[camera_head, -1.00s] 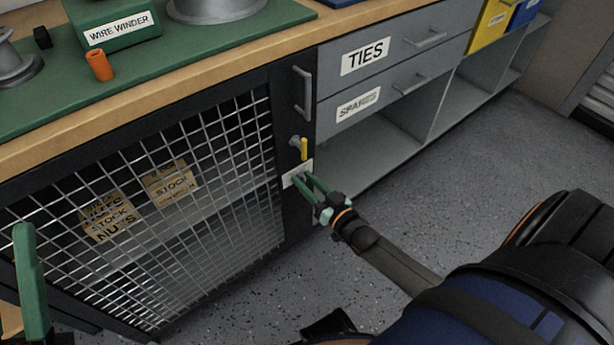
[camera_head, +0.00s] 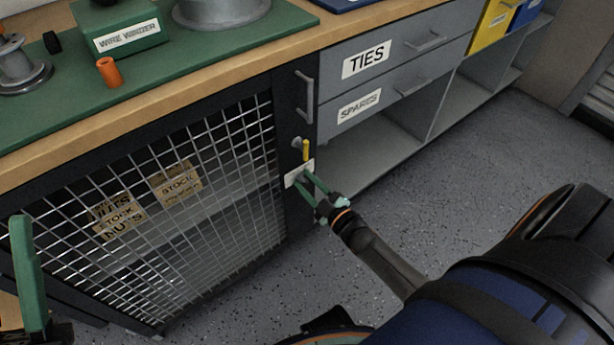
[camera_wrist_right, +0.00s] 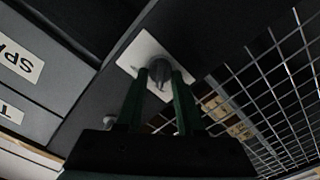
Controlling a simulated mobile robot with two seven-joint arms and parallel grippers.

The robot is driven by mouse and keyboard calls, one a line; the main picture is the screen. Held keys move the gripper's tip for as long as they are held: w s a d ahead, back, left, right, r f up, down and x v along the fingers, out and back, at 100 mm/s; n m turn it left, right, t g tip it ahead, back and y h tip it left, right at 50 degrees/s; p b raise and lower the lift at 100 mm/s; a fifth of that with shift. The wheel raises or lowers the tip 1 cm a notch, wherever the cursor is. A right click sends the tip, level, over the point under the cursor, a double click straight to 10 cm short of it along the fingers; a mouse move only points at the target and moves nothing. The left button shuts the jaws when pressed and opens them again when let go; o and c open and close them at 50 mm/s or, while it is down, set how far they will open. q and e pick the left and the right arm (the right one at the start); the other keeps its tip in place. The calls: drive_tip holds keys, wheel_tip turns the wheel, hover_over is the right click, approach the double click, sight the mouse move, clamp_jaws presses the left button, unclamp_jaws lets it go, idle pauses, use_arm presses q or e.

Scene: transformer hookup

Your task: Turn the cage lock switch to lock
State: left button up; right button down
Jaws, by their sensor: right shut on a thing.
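The cage lock switch is a grey knob (camera_wrist_right: 160,70) on a white plate (camera_head: 292,179), on the dark frame beside the mesh door. The plate also shows in the right wrist view (camera_wrist_right: 130,56). My right gripper (camera_head: 306,182) has its green fingers at the knob. In the right wrist view its fingertips (camera_wrist_right: 160,80) lie on either side of the knob, shut on it. The plate's markings are not readable.
The mesh cage door (camera_head: 200,235) has cartons behind it. Above the switch are a yellow-handled lever (camera_head: 306,150) and a vertical door handle (camera_head: 305,97). Grey drawers (camera_head: 400,55) and open shelves (camera_head: 440,115) stand to the right. The floor (camera_head: 480,170) in front is clear.

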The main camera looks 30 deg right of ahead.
drive_tip(key=shift+n, duration=0.6)
drive_tip(key=c, duration=0.5)
unclamp_jaws()
drive_tip(key=shift+c, duration=0.2)
use_arm(q)
wheel_tip(320, 180, up, 3)
drive_tip(key=p, duration=0.3)
drive_tip(key=shift+s+a+m, duration=0.1)
drive_tip(key=shift+a+m, duration=0.05)
drive_tip(key=shift+m, duration=0.15)
use_arm(e)
drive_tip(key=s, duration=1.2)
drive_tip(key=shift+s+d, duration=0.25)
drive_tip(key=shift+d, duration=0.2)
